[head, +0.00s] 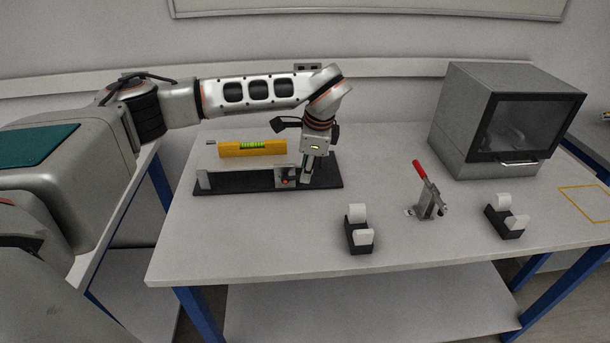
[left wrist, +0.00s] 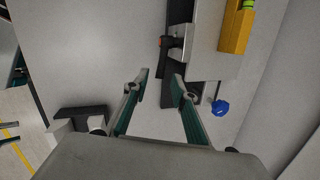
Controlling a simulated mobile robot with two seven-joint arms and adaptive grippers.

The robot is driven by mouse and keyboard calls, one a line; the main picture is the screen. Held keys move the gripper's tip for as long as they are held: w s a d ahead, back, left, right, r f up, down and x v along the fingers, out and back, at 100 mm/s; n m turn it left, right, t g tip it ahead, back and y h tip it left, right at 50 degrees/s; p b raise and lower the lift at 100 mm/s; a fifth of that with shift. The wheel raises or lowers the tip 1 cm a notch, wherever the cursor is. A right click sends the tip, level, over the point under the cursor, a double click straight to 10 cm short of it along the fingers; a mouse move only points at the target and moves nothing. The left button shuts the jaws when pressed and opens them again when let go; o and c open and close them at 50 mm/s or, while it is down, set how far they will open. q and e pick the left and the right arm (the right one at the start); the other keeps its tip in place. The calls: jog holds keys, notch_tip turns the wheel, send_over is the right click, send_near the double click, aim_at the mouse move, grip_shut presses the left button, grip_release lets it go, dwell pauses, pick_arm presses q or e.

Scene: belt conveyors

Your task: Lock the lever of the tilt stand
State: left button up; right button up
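The tilt stand has a long black base (head: 235,186) on the table, with a grey plate and a yellow spirit level (head: 252,149) on top. A small red-tipped part (head: 285,181), possibly the lever, sits by a grey block at the stand's right end. The red part also shows in the left wrist view (left wrist: 163,42), beyond my fingertips. A blue knob (left wrist: 220,108) shows beside the stand there. My left gripper (head: 306,181) points down at the stand's right end. In the left wrist view its fingers (left wrist: 160,81) are apart, with nothing between them. My right gripper is not in view.
Two black tape dispensers (head: 358,238) (head: 511,224) and a red-handled toggle clamp (head: 430,202) stand toward the table's front and right. A grey oven-like box (head: 462,125) stands at the back right. The table's front left is clear.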

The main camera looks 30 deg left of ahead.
pick_arm(q)
jog(key=v, duration=0.8)
jog(key=shift+f, duration=0.1)
